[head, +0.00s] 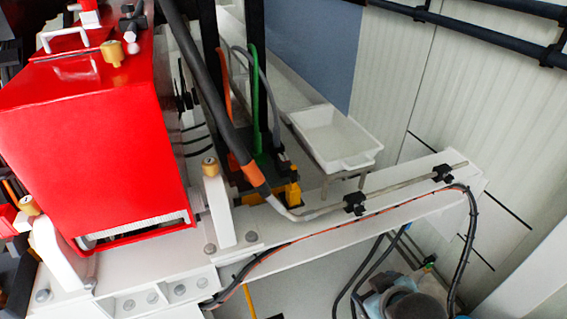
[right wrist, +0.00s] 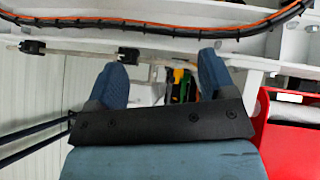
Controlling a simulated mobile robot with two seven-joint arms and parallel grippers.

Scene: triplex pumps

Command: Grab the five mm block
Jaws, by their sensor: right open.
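I cannot pick out a five mm block in either view. My right gripper (head: 391,288) is at the bottom right of the head view, low beside the white beam and partly cut off by the frame edge. In the right wrist view its two blue fingers (right wrist: 162,76) stand wide apart with nothing between them. Behind the gap, small yellow, green and orange parts show below the beam, too small to name. My left gripper is not in view.
A white beam (head: 390,197) carries a thin pipe and a black cable (head: 472,225) that hangs off its end. A white tray (head: 330,140) stands behind it. A red pump housing (head: 90,130) fills the left. A ribbed wall (head: 480,110) closes the right side.

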